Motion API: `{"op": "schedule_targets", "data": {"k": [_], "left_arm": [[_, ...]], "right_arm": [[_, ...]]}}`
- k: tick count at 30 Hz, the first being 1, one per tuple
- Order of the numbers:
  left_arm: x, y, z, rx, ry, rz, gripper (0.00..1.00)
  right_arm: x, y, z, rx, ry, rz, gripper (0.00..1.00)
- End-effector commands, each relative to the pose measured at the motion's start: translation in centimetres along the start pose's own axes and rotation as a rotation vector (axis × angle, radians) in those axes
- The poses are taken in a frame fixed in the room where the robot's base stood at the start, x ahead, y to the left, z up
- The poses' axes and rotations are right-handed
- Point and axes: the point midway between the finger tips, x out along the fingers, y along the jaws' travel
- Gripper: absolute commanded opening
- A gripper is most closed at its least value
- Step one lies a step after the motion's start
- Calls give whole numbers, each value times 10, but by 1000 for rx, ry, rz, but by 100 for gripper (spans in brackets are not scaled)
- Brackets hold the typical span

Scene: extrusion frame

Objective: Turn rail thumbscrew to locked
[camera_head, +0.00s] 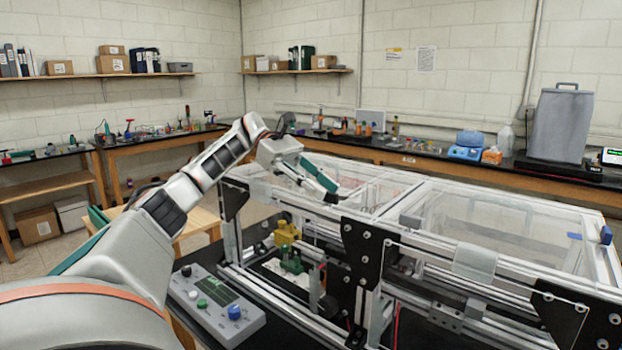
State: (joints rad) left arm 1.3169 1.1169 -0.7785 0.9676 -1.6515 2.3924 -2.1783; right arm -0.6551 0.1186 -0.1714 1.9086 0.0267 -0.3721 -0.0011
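The aluminium extrusion frame (365,255) with clear panels stands on a black table at centre and right. My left arm reaches in from the left. My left gripper (334,191) is over the top left part of the frame, near its upper front rail. Its fingers are small and seen side-on, so I cannot tell whether they are open or shut, or whether they touch the rail. A blue knob (606,235) sits at the frame's far right upper edge, well apart from the gripper. I cannot tell for sure which part is the rail thumbscrew. My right gripper is not in view.
A grey control box (212,310) with a blue knob and green buttons lies in front of the frame's left end. A yellow block (286,233) and a green part (291,262) are inside the frame. Black corner plates (361,255) stand at the front. Benches line the walls.

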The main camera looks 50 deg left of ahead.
Motion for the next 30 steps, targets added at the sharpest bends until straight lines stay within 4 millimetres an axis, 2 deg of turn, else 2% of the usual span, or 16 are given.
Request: {"op": "schedule_targets", "data": {"k": [5,12,30], "left_arm": [[-25,0,1,-1,0,4,25],[-41,0,0,1,2,-1,25],[-47,0,0,0,0,0,25]], "right_arm": [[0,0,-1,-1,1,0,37],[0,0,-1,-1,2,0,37],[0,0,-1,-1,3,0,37]]}}
